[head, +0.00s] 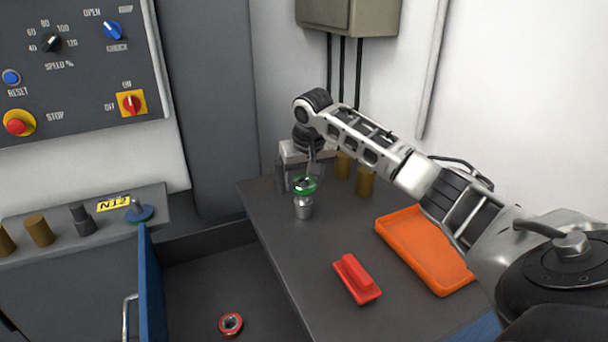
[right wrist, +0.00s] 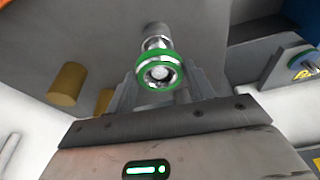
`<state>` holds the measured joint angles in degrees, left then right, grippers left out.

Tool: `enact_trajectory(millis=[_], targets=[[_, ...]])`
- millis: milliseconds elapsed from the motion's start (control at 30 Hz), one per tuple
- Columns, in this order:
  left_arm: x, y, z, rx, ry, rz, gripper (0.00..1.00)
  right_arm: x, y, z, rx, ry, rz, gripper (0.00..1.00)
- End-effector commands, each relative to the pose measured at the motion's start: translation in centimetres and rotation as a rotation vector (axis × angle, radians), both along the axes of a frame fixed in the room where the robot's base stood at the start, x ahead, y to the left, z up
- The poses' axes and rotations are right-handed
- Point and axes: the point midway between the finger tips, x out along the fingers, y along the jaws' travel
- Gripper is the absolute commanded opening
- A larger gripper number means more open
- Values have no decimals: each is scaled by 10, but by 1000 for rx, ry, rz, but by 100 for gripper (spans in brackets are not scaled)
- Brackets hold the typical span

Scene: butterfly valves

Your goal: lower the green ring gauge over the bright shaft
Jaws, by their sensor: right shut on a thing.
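The green ring gauge (head: 305,184) is between the fingers of my right gripper (head: 301,178), which is shut on it. The bright shaft (head: 303,208) stands upright on the dark bench top directly below the ring. In the right wrist view the green ring (right wrist: 137,67) is between the fingertips, with a round bright metal end showing inside its opening and a bright metal body (right wrist: 157,36) beyond it. I cannot tell whether the ring is just above the shaft's top or slightly around it. My left gripper is not in view.
A red block (head: 357,279) and an orange tray (head: 462,283) lie on the bench. A red ring (head: 231,324) lies lower left, near a blue panel (head: 151,290). The bench between shaft and red block is clear.

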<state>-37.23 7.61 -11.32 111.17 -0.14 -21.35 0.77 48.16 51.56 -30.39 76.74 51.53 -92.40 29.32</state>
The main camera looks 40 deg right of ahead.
Motion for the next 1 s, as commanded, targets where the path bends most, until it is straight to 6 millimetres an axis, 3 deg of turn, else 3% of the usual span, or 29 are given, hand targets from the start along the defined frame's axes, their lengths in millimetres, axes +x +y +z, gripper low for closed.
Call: enact_trajectory(millis=[1000], targets=[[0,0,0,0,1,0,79,1,-1,-11,-1,-4,-2,21]])
